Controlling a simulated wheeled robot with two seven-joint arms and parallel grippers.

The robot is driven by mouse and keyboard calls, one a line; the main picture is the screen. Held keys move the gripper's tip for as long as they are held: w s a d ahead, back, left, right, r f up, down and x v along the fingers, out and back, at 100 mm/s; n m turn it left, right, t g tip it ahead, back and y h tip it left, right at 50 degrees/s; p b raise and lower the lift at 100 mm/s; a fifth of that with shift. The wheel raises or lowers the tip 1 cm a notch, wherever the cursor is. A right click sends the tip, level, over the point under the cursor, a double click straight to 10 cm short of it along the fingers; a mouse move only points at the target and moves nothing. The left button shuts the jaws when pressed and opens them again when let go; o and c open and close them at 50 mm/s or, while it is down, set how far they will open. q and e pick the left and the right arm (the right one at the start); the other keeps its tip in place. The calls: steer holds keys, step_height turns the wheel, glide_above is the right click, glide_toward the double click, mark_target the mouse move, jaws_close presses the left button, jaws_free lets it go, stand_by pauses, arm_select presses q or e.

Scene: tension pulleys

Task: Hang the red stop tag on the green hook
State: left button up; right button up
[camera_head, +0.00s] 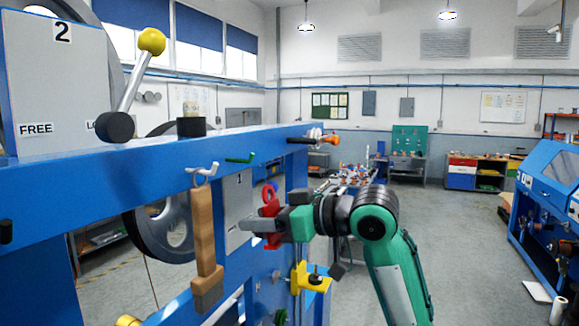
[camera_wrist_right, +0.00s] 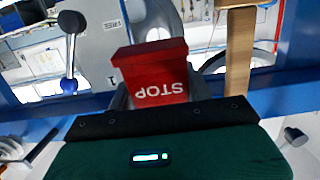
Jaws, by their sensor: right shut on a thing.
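The red stop tag (camera_head: 269,203) is held by my right gripper (camera_head: 262,226), with its ring end pointing up. In the right wrist view the tag (camera_wrist_right: 155,75) is between the fingers and its STOP lettering appears upside down. The green hook (camera_head: 240,159) sticks out from the blue beam, above and to the left of the tag in the head view. The hook carries nothing, and the tag is apart from it. My left gripper is out of view.
A wooden piece (camera_head: 203,230) hangs from a white hook (camera_head: 204,169) left of the green hook. The blue beam (camera_head: 130,168) crosses behind them. A yellow bracket (camera_head: 310,279) sits below my right gripper. A yellow-knobbed lever (camera_head: 137,80) stands at upper left.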

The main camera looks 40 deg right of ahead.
steer(key=s+d+r+p, duration=0.1)
steer(key=s+d+r, duration=0.1)
steer(key=s+r, duration=0.4)
steer(key=r+p+x, duration=0.1)
steer(key=r+x, duration=0.1)
steer(key=x, duration=0.9)
steer(key=shift+w+d+f, duration=0.25)
steer(key=shift+w+f, duration=0.2)
stand_by(0.3)
stand_by(0.4)
steer(key=o, duration=1.1)
steer(key=shift+c, duration=0.2)
